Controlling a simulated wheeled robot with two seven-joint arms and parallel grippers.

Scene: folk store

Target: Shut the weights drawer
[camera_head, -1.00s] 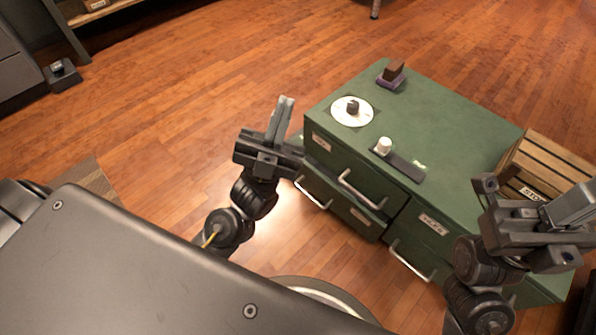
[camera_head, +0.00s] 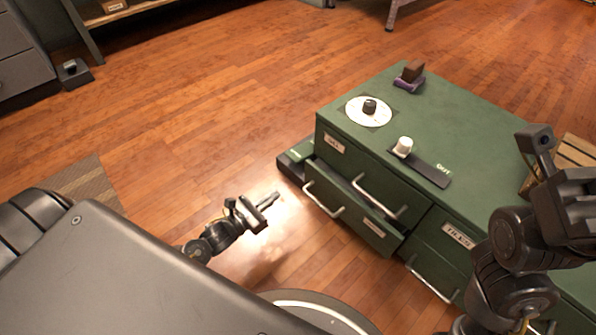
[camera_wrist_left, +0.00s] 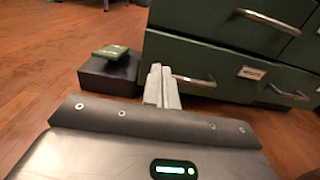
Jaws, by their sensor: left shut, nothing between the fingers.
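A green cabinet (camera_head: 460,130) stands right of centre in the head view. Its lower left drawer (camera_head: 350,220) sticks out past the front, with a metal handle (camera_head: 323,200) and a label too small to read. My right gripper (camera_head: 568,185) is partly cut off at right.
A dark block with a green top (camera_wrist_left: 110,72) stands on the floor beside the cabinet's left end. A dial (camera_head: 369,110), a white knob (camera_head: 403,146) and a stamp-like piece (camera_head: 411,75) are on the cabinet top. A wooden crate (camera_head: 578,150) is at right.

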